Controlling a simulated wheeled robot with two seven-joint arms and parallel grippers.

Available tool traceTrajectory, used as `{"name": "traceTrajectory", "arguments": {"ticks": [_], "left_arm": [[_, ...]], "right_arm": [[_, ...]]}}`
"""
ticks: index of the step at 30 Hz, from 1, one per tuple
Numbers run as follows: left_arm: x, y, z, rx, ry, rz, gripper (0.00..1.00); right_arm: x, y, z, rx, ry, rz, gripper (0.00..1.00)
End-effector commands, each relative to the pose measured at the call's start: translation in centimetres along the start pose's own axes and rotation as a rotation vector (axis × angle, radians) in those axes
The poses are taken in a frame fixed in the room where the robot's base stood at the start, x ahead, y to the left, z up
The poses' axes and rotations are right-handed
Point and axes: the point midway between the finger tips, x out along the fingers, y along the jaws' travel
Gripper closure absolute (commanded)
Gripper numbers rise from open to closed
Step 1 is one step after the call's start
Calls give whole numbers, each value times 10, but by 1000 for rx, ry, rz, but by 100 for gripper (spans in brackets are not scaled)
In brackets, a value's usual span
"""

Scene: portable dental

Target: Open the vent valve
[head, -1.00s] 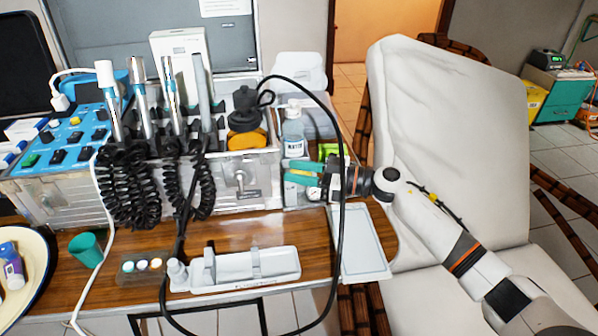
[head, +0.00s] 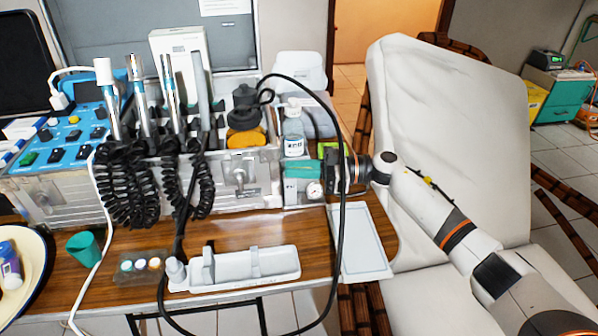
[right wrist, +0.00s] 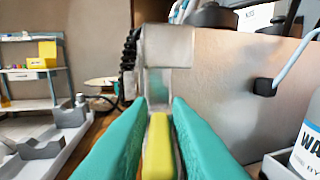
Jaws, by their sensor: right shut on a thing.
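The vent valve shows in the right wrist view as a yellow handle (right wrist: 158,150) with a pale, partly clear block (right wrist: 165,55) beyond it. My right gripper (head: 302,170) has teal fingers and points left at the right end of the metal dental unit. In the right wrist view, its fingers (right wrist: 160,125) are shut on the yellow handle, one on each side. In the head view the handle is hidden by the fingers. My left gripper is out of view.
A water bottle (head: 293,136) stands just behind the fingers, and a small round gauge (head: 314,190) sits just below them. A black hose (head: 341,225) loops past my right wrist. A white tray (head: 362,245) lies in front, and the padded chair (head: 450,130) is at right.

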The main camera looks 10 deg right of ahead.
Motion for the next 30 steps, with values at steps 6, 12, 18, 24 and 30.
{"name": "traceTrajectory", "arguments": {"ticks": [6, 12, 18, 24, 30], "left_arm": [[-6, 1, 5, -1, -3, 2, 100], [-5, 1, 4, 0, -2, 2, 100], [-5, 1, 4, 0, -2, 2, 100], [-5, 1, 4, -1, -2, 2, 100], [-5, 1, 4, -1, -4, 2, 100]], "right_arm": [[0, -1, -1, 1, -1, 35, 100], [-1, 0, 0, 1, 0, 34, 81], [-1, 0, 0, 1, -1, 34, 66], [-3, -1, 0, 0, 0, 33, 66], [-29, -2, 0, -1, 2, 30, 66]]}}
